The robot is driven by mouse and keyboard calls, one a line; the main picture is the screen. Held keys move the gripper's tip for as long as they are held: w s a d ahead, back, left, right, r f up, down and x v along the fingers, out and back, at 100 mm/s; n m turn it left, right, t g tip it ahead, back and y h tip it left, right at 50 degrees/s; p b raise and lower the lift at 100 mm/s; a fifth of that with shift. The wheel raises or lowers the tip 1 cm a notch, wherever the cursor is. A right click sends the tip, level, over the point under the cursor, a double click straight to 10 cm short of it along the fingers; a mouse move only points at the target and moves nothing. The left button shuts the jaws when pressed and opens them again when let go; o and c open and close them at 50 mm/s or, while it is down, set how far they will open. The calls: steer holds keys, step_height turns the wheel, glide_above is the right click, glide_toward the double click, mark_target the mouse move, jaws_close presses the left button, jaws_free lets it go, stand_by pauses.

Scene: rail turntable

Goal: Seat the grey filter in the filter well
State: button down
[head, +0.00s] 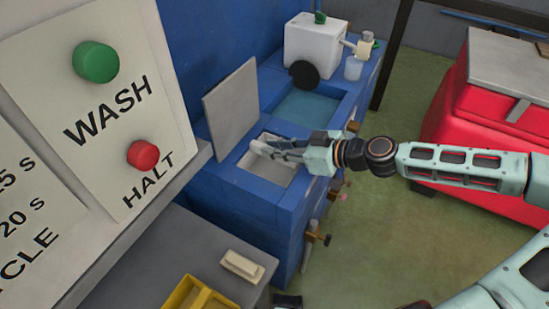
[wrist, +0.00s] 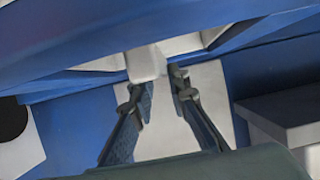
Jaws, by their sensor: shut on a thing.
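My gripper (head: 272,148) reaches in from the right over a white-lined opening (head: 268,178) in the blue cabinet, which looks like the filter well. It is shut on a pale grey piece, which I take for the grey filter (head: 257,146). In the wrist view the piece (wrist: 146,62) shows at the tips of the two dark fingers of my gripper (wrist: 160,80), against the white lining and blue rim. Its lower end and whether it touches the well are hard to tell. A flat grey lid (head: 232,105) stands raised behind the opening; it also shows behind the fingers (wrist: 178,115).
A water-filled basin (head: 303,108) lies beyond the opening, with a black disc (head: 305,74) beside it. Taps (head: 316,238) stick out of the cabinet front. A pale block (head: 242,265) and yellow tray (head: 200,297) are on the near counter. A red cabinet (head: 460,120) stands right.

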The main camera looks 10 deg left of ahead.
steer(key=shift+f, duration=1.7)
steer(key=shift+b, duration=0.3)
steer(key=shift+f, duration=0.2)
steer(key=c, duration=1.8)
jaws_free()
steer(key=shift+c, duration=0.2)
steer(key=shift+r, duration=0.15)
steer(key=shift+r, duration=0.2)
steer(key=p+v, duration=0.1)
steer(key=v, duration=1.1)
steer(key=shift+f+p, duration=0.15)
steer(key=shift+p, duration=0.15)
